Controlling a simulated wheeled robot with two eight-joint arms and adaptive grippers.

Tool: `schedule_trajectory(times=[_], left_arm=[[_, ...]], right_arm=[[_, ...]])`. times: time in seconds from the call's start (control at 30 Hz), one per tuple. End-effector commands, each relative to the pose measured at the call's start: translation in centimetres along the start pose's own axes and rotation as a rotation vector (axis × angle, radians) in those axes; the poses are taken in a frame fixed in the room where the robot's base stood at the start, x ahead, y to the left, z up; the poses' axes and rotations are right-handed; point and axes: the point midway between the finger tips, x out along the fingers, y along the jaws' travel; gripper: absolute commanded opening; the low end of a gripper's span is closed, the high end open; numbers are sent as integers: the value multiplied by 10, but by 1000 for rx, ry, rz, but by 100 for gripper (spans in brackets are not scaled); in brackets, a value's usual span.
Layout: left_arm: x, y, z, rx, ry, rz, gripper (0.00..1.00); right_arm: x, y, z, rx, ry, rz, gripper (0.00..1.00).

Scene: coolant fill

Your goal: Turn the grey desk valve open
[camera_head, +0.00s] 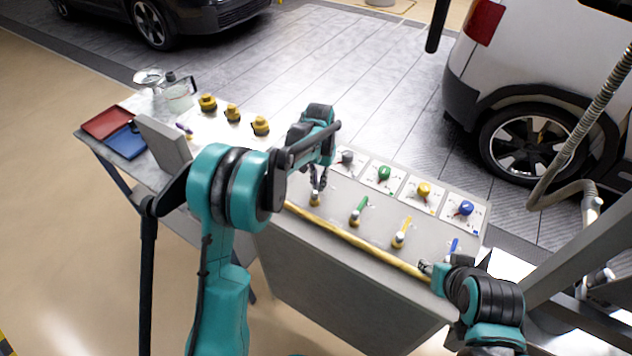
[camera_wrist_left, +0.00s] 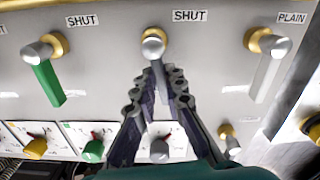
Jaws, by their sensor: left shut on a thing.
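The grey desk valve (camera_wrist_left: 153,44) has a silver cap and brass collar under a SHUT label in the left wrist view. In the head view its brass base (camera_head: 315,199) shows just below my left gripper (camera_head: 318,182). My left gripper (camera_wrist_left: 158,78) is shut on this valve's handle, with a finger on each side. The fingers hide most of the handle, so its angle is hard to tell. My right gripper (camera_head: 428,267) is low at the desk's front right edge; its jaws are too small to read.
Green (camera_head: 360,210), yellow (camera_head: 402,232) and blue (camera_head: 453,248) valves line the desk to the right. A pale-handled valve (camera_wrist_left: 268,65) labelled PLAIN is beside the grey one. Knobs on white cards stand behind. A yellow rail (camera_head: 350,238) runs along the front edge.

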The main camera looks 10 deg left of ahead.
Motion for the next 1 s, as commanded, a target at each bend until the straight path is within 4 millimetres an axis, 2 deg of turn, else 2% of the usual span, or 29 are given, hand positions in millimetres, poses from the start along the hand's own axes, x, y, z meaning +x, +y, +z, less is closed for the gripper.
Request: schedule_trajectory(times=[0.4,0.93,1.0], left_arm=[[0,6,0,182,2,0,0],[0,7,0,206,2,0,0],[0,7,0,206,2,0,24]], right_arm=[[1,0,1,0,0,0,40],[1,0,1,0,0,0,40],[1,0,1,0,0,0,40]])
